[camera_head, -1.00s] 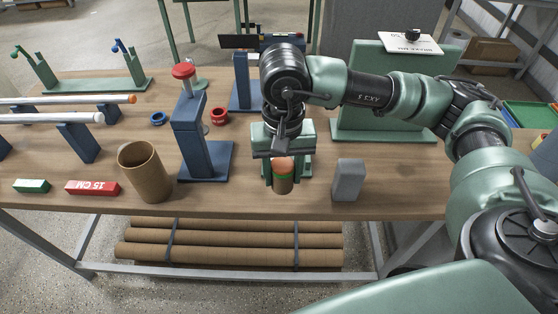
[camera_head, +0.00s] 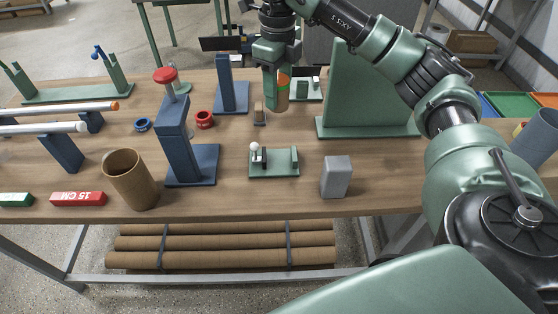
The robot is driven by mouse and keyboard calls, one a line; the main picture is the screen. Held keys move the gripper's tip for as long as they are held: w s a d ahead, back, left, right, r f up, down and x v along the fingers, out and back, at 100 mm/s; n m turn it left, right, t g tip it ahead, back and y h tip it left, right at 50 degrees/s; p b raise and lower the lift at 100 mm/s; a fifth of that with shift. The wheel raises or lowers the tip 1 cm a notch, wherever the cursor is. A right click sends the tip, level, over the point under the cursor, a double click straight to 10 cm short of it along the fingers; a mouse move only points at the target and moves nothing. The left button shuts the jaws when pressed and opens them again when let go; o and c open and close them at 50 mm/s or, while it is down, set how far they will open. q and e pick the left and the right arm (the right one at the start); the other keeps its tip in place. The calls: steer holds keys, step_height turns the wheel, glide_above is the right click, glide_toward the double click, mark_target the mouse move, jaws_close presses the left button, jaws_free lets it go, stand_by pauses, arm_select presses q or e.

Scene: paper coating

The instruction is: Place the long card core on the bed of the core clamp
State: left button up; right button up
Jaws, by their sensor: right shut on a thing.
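My right gripper (camera_head: 277,78) points down above the far middle of the table. It is shut on a brown card core (camera_head: 278,102) with orange and green marks, held upright and seemingly clear of the tabletop. A small green fixture (camera_head: 287,170) with a white knob and a dark upright lies on the table below and nearer; it looks like the core clamp. Its bed looks empty. A similar green and white fixture (camera_head: 308,93) stands behind the held core, partly hidden. I cannot tell for sure which one the task means. My left gripper is out of view.
A wide brown tube (camera_head: 130,180) stands at the front left. A blue press (camera_head: 176,145) with a red knob stands left of the near fixture, a grey block (camera_head: 336,176) to its right. A tall green panel (camera_head: 372,90) stands behind right. Red and blue rings lie at left.

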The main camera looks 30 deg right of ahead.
steer(key=shift+d+m, duration=0.15)
steer(key=shift+m, duration=0.25)
step_height(320, 180, down, 20)
steer(key=shift+r+p, duration=0.2)
steer(key=shift+p, duration=0.7)
steer(key=shift+w+d, duration=0.1)
steer(key=shift+f, duration=0.1)
steer(key=shift+f, duration=0.1)
steer(key=o, duration=1.1)
steer(key=shift+c, duration=0.2)
